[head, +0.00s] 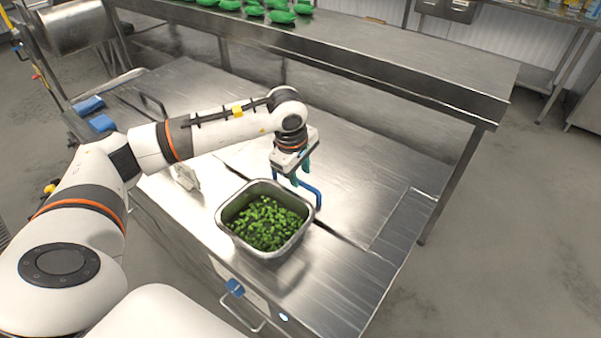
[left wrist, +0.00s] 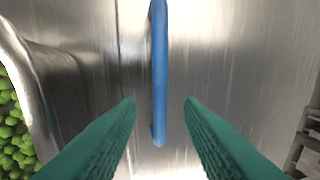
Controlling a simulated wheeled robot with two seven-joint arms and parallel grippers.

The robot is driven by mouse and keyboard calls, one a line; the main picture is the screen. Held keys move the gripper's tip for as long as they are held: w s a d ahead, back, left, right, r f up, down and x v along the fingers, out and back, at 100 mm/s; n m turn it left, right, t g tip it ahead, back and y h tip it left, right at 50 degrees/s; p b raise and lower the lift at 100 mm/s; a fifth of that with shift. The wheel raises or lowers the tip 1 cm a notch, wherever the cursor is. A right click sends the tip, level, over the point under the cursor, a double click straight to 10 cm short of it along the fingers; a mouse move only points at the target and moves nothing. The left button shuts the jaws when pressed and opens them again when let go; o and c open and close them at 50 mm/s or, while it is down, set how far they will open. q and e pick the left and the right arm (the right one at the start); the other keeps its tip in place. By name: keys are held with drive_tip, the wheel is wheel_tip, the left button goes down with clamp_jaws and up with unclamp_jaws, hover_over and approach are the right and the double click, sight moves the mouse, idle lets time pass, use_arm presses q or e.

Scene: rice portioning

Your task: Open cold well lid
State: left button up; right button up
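The cold well lid (head: 365,185) looks like a flat steel panel in the counter top, lying closed and level. Its blue bar handle (head: 316,194) stands at the panel's edge, beside the steel pan. My left gripper (head: 300,179) points down over the handle. In the left wrist view, the green fingers (left wrist: 160,104) are open, one on each side of the blue handle (left wrist: 159,70), with gaps on both sides. I cannot tell how deep the handle sits between them. My right gripper is not in view.
A square steel pan (head: 229,230) of green pieces stands close to the handle's left. A blue-handled drawer or door front (head: 236,288) is below the counter. A shelf (head: 400,68) with green items runs behind. The counter's right part is clear.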

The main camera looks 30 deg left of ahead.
use_arm(q)
drive_tip(key=shift+w+f, duration=0.2)
drive_tip(key=shift+f, duration=0.95)
clamp_jaws()
